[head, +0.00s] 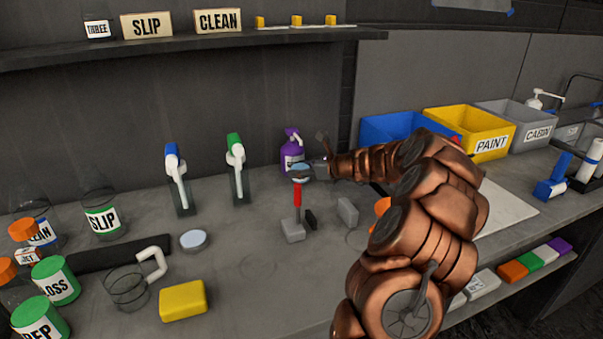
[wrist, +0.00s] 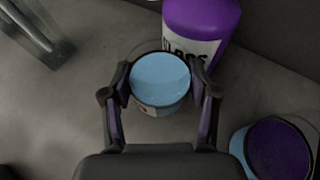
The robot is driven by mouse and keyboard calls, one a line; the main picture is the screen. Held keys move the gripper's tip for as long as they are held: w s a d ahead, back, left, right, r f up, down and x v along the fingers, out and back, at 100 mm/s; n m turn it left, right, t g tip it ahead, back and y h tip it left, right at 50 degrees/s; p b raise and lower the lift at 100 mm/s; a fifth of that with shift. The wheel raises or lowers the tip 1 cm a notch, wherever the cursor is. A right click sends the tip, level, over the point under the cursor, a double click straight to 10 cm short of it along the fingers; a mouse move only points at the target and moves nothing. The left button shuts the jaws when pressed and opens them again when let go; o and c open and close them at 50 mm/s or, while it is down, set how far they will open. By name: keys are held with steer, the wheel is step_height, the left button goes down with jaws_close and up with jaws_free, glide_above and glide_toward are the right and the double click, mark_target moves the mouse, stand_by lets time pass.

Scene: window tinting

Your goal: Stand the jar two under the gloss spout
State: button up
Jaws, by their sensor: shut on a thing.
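My gripper (wrist: 160,88) is shut on a small round jar with a light blue top (wrist: 161,77). In the head view my gripper (head: 318,170) comes in from the right and the jar (head: 301,171) shows at its tip. The purple bottle (head: 291,152), its label partly readable as GLOSS, stands just behind the jar, and its purple spout (head: 293,135) is above and behind it. The bottle (wrist: 202,20) also shows at the top of the wrist view, close to the jar. The jar's number and underside cannot be made out.
A second round container with a purple middle (wrist: 275,148) stands at the lower right of the wrist view. A red-handled tool (head: 297,199) stands in front of the jar. Blue-topped (head: 175,170) and green-topped (head: 236,165) dispensers stand left. Coloured bins (head: 470,130) stand right.

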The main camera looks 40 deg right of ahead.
steer(key=shift+f, duration=0.6)
steer(key=o, duration=1.2)
steer(key=shift+f, duration=0.1)
steer(key=shift+s+d+r, duration=0.1)
steer(key=shift+s+r, duration=0.1)
steer(key=shift+s, duration=0.05)
steer(key=v, duration=1.1)
steer(key=shift+s+r, duration=0.1)
steer(key=shift+s, duration=0.15)
